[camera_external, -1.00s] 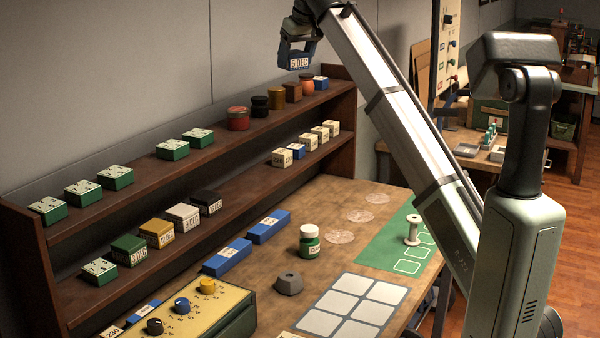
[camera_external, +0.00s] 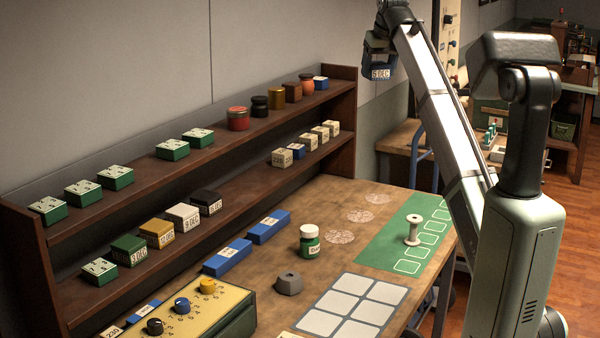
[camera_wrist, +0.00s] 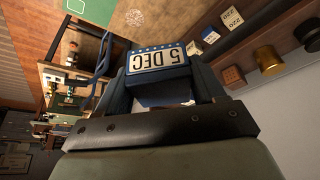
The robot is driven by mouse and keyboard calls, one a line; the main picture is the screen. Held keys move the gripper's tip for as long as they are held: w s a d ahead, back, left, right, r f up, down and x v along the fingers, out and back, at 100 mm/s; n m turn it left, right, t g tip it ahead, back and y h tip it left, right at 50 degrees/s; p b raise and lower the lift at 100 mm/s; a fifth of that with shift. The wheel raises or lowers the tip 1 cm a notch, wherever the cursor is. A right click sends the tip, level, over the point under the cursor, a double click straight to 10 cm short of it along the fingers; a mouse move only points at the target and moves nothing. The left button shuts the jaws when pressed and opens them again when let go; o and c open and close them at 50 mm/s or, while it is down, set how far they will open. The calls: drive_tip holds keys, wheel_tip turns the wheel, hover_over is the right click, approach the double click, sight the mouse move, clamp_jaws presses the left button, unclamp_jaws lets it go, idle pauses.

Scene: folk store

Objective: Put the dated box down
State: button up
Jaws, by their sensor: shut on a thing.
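The dated box (camera_external: 380,73) is blue with a white "5 DEC" label. My gripper (camera_external: 379,62) is shut on it and holds it high in the air, above and behind the far end of the workbench. In the wrist view the dated box (camera_wrist: 158,60) sits between the two fingers of my gripper (camera_wrist: 160,85), its label upside down. It touches no surface below. Other dated boxes stand on the lower shelf: a green one (camera_external: 128,249), a yellow one (camera_external: 157,233), a white one (camera_external: 182,216) and a black one (camera_external: 207,202).
The bench has a green mat (camera_external: 385,240) with outlined squares and a white spool (camera_external: 413,230), a grey-framed pad (camera_external: 345,284), a green jar (camera_external: 309,240) and blue blocks (camera_external: 268,227). The shelf unit (camera_external: 340,92) stands along the wall. Bare bench lies around the pale round marks (camera_external: 340,237).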

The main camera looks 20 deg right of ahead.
wheel_tip(320, 180, down, 48)
drive_tip(key=shift+r, duration=0.25)
drive_tip(key=shift+f, duration=0.1)
idle(0.3)
drive_tip(key=o, duration=1.1)
drive_tip(key=v, duration=1.2)
